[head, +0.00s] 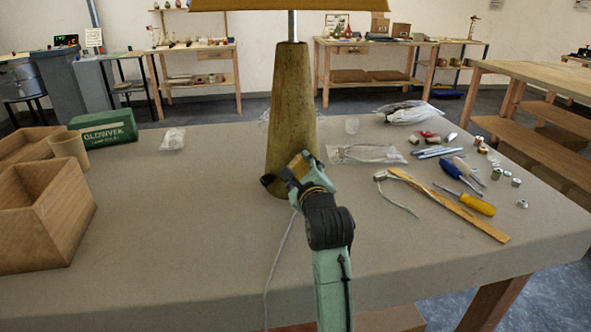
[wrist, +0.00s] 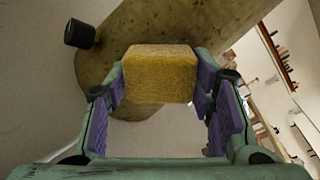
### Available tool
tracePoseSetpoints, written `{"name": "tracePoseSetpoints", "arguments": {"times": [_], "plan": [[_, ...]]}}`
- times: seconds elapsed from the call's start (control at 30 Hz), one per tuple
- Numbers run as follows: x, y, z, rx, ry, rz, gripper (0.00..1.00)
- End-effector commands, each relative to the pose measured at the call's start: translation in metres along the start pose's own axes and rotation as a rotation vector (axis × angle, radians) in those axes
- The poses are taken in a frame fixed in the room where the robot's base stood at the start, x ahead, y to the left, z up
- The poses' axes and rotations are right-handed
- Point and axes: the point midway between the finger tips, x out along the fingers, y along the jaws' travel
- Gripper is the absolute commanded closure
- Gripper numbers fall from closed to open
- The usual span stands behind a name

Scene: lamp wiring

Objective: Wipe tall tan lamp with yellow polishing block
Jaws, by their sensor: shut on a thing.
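The tall tan lamp (head: 291,105) stands upright on the table, with a mottled, tapering body and a tan shade (head: 290,4) cut off at the top of the head view. In the wrist view its body (wrist: 185,35) fills the upper middle. The yellow polishing block (wrist: 160,73) sits between the purple-padded fingers of my gripper (wrist: 160,85), which is shut on it. In the head view my gripper (head: 297,168) is at the lower front of the lamp body. The block lies against or just in front of the lamp; I cannot tell if they touch.
A black knob (wrist: 79,33) sticks out near the lamp's base. A cord (head: 281,250) runs toward the table's front edge. Wooden boxes (head: 45,220) and a green box (head: 104,127) stand left. Screwdrivers (head: 465,198) and a wooden strip (head: 450,205) lie right.

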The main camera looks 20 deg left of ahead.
Motion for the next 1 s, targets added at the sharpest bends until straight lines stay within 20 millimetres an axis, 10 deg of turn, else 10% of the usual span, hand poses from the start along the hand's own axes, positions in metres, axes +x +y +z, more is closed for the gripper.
{"name": "tracePoseSetpoints", "arguments": {"times": [0.4,1.0], "plan": [[-0.002,-0.023,-0.023,0.002,0.003,-0.001,0.73],[0.0,0.0,-0.009,0.001,-0.001,0.005,0.73]]}}
